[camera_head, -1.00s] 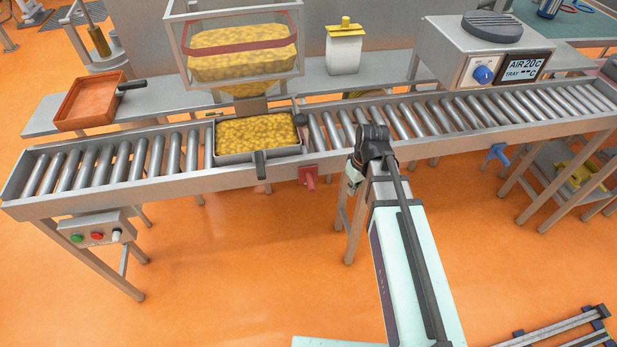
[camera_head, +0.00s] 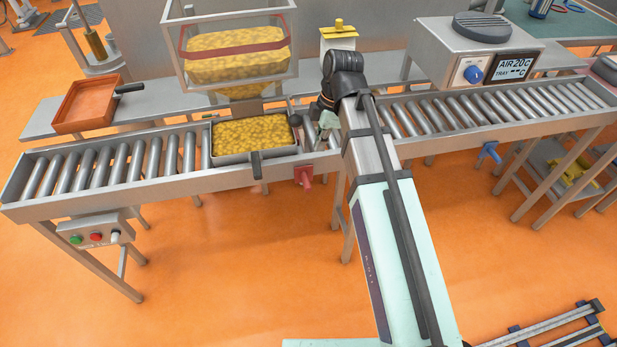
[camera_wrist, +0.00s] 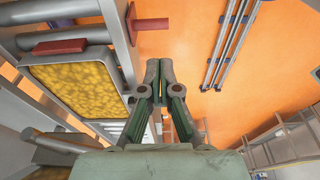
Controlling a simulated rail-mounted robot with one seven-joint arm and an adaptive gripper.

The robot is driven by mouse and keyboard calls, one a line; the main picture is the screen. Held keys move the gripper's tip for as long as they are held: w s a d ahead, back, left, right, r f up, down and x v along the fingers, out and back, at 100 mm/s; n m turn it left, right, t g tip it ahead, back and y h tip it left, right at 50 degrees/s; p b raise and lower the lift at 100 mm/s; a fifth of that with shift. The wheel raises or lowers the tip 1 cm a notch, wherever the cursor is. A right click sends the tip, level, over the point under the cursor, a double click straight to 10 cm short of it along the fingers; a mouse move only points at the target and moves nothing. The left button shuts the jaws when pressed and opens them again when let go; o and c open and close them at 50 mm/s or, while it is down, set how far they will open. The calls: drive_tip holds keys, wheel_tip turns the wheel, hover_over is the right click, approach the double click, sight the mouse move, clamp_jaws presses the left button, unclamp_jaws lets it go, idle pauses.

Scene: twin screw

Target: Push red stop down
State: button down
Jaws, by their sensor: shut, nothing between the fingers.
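The red stop's handle (camera_head: 304,176) sticks out from the front side of the roller conveyor, just right of the filled tray. In the wrist view the red handle (camera_wrist: 152,24) juts out past the rail, and a dark red bar (camera_wrist: 60,47) lies between the rails beside the tray. My gripper (camera_wrist: 159,68) is shut and empty, with its fingertips near the rail and apart from the handle in the picture. In the head view my gripper (camera_head: 322,138) is over the conveyor, right of the tray, partly hidden by my arm.
The tray of yellow pieces (camera_head: 216,158) sits on the rollers under a hopper (camera_head: 238,52). A blue handle (camera_head: 490,152) is farther right on the conveyor. A button box (camera_head: 97,233) hangs at the left.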

sight(310, 187)
idle(0.4)
drive_tip(key=a+f+p, duration=0.1)
drive_tip(key=f, duration=0.3)
drive_tip(key=f+p, duration=0.1)
drive_tip(key=f, duration=0.4)
drive_tip(key=a+f+p, duration=0.1)
drive_tip(key=f, duration=0.3)
drive_tip(key=shift+s+a+f, duration=0.3)
drive_tip(key=shift+a+f, duration=0.05)
drive_tip(key=shift+f, duration=0.05)
drive_tip(key=shift+f, duration=0.1)
wheel_tip(310, 187, down, 4)
drive_tip(key=b, duration=0.2)
drive_tip(key=shift+f+b, duration=0.25)
drive_tip(key=shift+b, duration=0.05)
drive_tip(key=shift+r, duration=0.1)
